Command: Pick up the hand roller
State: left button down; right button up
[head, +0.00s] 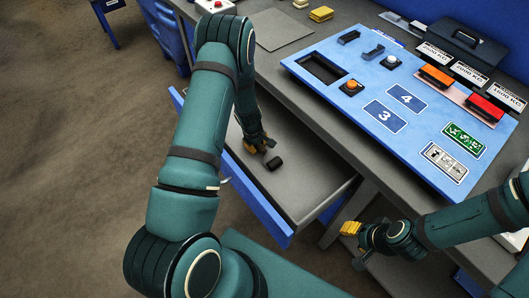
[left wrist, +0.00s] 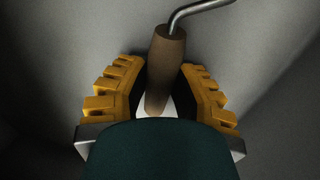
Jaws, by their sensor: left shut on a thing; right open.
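The hand roller shows in the left wrist view as a brown handle (left wrist: 166,62) with a bent metal rod (left wrist: 190,12) leading out of the top of the picture. In the head view its dark roller head (head: 274,163) is in the open drawer. My left gripper (head: 264,147) reaches down into the drawer beside it. In the left wrist view its yellow fingers (left wrist: 160,95) are shut on the handle, one on each side. My right gripper (head: 351,229) is open and empty, to the right of the drawer and in front of the desk.
A blue panel (head: 360,113) with buttons and numbered fields lies on the grey desk (head: 274,62). Orange and red blocks stand at its right.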

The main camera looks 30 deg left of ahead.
pick_arm(q)
notch_tip(320, 180, up, 9)
jog(key=shift+p, duration=1.25)
jog(key=shift+r, duration=0.55)
jog(key=c, duration=1.7)
grip_release()
grip_shut()
